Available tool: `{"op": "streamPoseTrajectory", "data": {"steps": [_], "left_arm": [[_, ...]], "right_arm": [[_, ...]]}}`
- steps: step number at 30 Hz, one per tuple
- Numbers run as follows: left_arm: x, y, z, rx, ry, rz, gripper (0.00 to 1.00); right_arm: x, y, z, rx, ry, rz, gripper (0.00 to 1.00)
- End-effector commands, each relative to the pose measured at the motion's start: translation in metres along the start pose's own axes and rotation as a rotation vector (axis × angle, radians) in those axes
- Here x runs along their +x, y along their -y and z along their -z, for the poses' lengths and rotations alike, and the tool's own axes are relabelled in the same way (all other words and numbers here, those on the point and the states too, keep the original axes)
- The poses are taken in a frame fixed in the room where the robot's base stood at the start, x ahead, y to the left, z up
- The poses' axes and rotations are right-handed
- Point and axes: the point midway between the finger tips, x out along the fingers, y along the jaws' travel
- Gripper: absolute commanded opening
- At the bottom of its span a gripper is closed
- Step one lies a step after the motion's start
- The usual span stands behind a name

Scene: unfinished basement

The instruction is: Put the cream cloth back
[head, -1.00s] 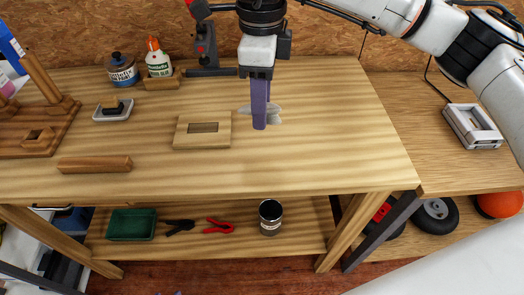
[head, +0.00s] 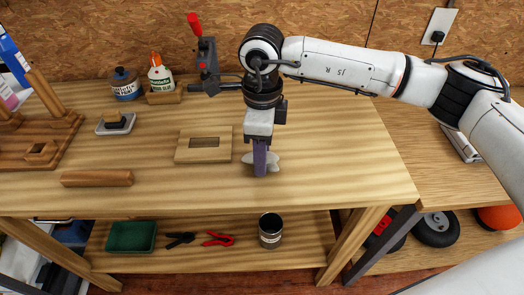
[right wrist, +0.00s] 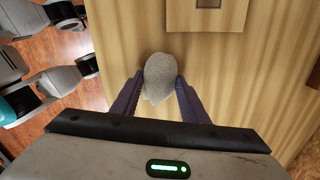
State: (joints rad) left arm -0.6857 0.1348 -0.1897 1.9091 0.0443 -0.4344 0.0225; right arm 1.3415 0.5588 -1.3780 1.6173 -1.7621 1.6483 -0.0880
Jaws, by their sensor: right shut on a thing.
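The cream cloth (head: 272,162) is a small, pale, crumpled piece. It shows between and beside the fingers of my right gripper (head: 260,168), over the front part of the workbench top (head: 330,160). In the right wrist view the cloth (right wrist: 160,75) sits between the two purple fingers of the right gripper (right wrist: 160,84), which are shut on it. I cannot tell whether the cloth touches the bench top. My left gripper is not in view.
A wooden block with a dark recess (head: 190,157) lies just left of the cloth. A wooden bar (head: 97,179) lies further left. A red-handled tool (head: 205,62), glue bottle (head: 159,75) and paint tin (head: 124,85) stand at the back. The bench's right part is clear.

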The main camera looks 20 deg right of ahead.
Motion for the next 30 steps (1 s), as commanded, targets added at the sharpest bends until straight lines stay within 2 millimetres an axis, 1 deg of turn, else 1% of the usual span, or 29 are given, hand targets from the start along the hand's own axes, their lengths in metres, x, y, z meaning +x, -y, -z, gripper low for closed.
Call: {"op": "streamPoseTrajectory", "data": {"steps": [4,5,6,8,16,20,23,28,30], "left_arm": [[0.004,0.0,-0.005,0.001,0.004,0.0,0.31],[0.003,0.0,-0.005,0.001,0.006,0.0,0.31],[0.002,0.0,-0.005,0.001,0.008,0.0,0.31],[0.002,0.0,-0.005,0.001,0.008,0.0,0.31],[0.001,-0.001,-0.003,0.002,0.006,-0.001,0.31],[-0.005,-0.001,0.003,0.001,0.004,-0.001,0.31],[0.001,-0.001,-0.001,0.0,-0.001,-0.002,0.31],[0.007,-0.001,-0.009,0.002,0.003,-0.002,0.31],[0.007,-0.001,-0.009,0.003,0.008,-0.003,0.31]], "right_arm": [[0.005,0.0,0.0,0.0,0.0,0.0,0.19],[0.003,0.0,0.0,0.0,0.0,0.0,0.44],[0.003,0.0,0.0,-0.001,0.0,0.0,0.5],[0.003,0.0,0.0,-0.001,0.0,0.0,0.59],[0.002,0.0,0.0,-0.001,0.0,0.0,0.59],[0.0,0.0,0.0,0.0,0.0,-0.001,0.59],[-0.013,0.001,-0.001,-0.001,0.004,0.003,0.59],[-0.047,0.003,-0.005,-0.001,0.004,0.004,0.59],[-0.063,0.003,-0.005,-0.001,0.003,0.004,0.59]]}}
